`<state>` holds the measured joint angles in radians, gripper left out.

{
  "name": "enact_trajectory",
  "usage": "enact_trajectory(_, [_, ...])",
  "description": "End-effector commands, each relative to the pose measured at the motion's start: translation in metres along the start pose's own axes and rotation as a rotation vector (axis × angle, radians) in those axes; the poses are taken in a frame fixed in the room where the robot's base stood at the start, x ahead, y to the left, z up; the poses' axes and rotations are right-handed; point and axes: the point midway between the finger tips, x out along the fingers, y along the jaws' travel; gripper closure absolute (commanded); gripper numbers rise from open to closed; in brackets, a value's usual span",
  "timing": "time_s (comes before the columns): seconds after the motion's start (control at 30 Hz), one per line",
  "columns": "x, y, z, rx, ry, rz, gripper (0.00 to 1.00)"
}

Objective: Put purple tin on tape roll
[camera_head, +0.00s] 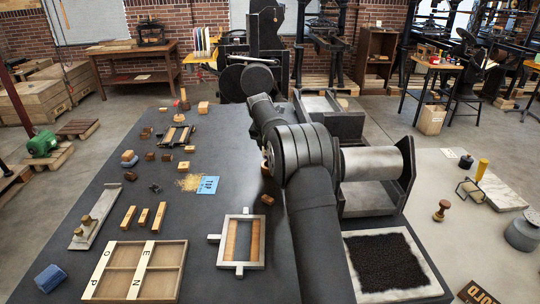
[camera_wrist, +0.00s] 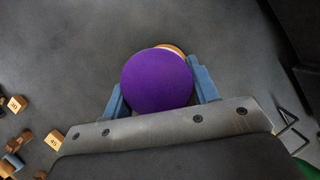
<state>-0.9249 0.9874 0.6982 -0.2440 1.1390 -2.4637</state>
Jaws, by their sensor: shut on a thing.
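The purple tin (camera_wrist: 155,72) shows in the wrist view as a round, flat purple top. My gripper (camera_wrist: 161,86) has its two blue fingers on either side of the tin and is shut on it. The tape roll (camera_wrist: 174,48) appears to be the tan, pale-edged round thing that peeks out just past the tin's far edge. The tin hides most of it, and I cannot tell whether the two touch. In the head view my own arm hides the gripper and the tin.
Wooden blocks (camera_wrist: 57,138) lie at the left of the wrist view. In the head view, the dark table holds a wooden tray (camera_head: 172,270), a metal frame (camera_head: 256,215), a blue card (camera_head: 208,185) and several small blocks. An ink-black slab (camera_head: 410,291) lies at the right front.

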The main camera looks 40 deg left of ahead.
Motion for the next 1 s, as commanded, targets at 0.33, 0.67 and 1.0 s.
enact_trajectory(0.33, [0.029, -0.001, -0.012, 0.001, -0.001, -0.001, 0.75])
enact_trajectory(0.67, [0.032, -0.001, -0.014, 0.001, 0.0, -0.001, 0.3])
enact_trajectory(1.0, [0.031, -0.001, -0.013, 0.001, 0.0, -0.001, 0.24])
